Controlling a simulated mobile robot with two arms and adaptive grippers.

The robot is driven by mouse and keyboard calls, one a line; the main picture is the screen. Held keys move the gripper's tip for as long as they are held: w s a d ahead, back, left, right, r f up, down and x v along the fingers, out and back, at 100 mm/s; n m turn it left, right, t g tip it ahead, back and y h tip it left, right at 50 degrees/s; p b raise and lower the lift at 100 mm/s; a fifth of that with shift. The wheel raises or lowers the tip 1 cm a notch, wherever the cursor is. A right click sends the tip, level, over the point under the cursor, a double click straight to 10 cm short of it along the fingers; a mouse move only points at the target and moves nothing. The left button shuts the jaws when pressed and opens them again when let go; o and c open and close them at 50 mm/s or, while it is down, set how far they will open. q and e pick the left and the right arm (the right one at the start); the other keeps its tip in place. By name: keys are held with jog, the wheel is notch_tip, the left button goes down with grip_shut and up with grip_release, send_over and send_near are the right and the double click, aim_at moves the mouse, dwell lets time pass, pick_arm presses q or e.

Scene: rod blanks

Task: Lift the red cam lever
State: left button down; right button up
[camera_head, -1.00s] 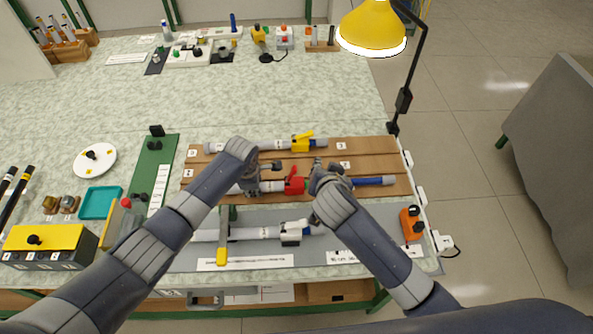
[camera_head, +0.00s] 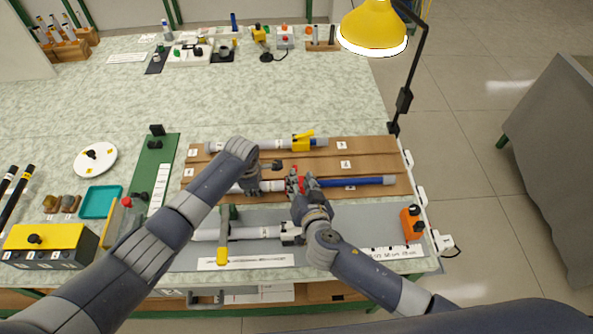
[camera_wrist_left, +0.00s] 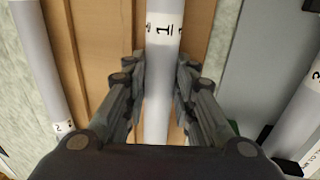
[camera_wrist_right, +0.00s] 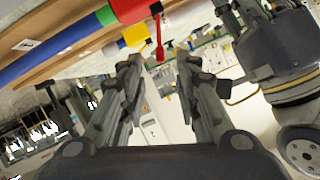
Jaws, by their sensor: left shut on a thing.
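The red cam lever (camera_head: 292,184) sits on a clamp around the middle rod on the brown board, partly hidden by my right gripper (camera_head: 304,184). In the right wrist view the red lever (camera_wrist_right: 158,42) shows near the gap between the tips of my right gripper (camera_wrist_right: 158,62), which is open and empty. My left gripper (camera_wrist_left: 160,66) is shut on the white tube (camera_wrist_left: 157,105) labelled 1, left of the red clamp. The blue rod (camera_head: 355,182) runs out of the clamp to the right; a green band (camera_wrist_right: 105,15) shows beside the red clamp body.
A rod with a yellow clamp (camera_head: 302,142) lies behind, and a rod with a grey-white clamp (camera_head: 291,233) lies in front on the grey mat (camera_head: 330,262). An orange block (camera_head: 411,223) stands at the right. A lamp (camera_head: 372,28) overhangs the back right.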

aim_at(297, 171)
jog(key=shift+x, duration=2.8)
jog(key=shift+c, duration=0.2)
grip_shut()
